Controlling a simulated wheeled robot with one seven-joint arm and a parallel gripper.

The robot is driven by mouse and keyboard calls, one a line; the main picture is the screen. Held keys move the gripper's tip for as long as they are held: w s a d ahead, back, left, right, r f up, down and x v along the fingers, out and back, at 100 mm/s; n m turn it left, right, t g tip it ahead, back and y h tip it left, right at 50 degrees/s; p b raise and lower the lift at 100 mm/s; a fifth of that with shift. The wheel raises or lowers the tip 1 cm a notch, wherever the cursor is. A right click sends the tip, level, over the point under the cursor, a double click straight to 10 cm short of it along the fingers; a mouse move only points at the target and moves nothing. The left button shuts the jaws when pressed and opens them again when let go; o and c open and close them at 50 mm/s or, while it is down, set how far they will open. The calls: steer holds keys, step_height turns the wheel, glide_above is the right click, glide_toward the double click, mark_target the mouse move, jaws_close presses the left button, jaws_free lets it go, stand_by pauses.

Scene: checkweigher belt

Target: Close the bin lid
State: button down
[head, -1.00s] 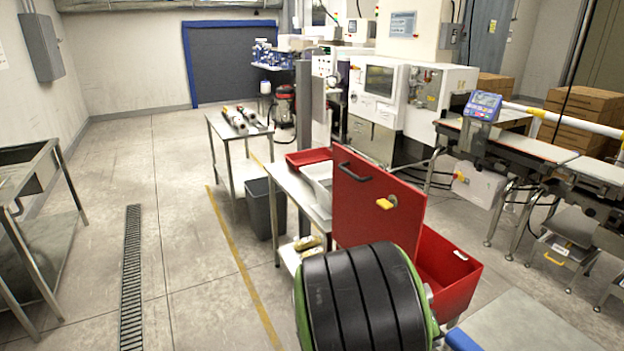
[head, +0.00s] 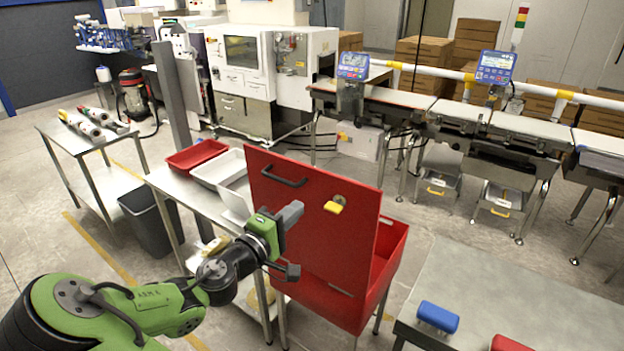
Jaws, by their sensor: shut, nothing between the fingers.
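The red bin (head: 388,243) stands on legs right of the middle in the head view. Its red lid (head: 310,222) is raised and stands upright, with a black handle (head: 285,180) near its top left and a yellow latch (head: 333,207) to the right. The open inside of the bin shows behind the lid's right edge. My gripper (head: 293,242) is at the end of my green and black arm, in front of the lid's left part in the picture. It is shut and empty. I cannot tell whether it touches the lid.
A steel table with a red tray (head: 195,156) and a white tray (head: 218,168) stands left of the bin. Conveyors (head: 450,108) run behind.

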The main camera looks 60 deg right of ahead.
mark_target(333, 177)
steer(key=d, duration=0.4)
steer(key=s+d+p, duration=0.1)
steer(key=d, duration=0.3)
steer(key=s+d+p, duration=0.1)
steer(key=d, duration=0.3)
steer(key=shift+r, duration=0.25)
steer(key=shift+d+f, duration=0.1)
steer(key=shift+d, duration=0.25)
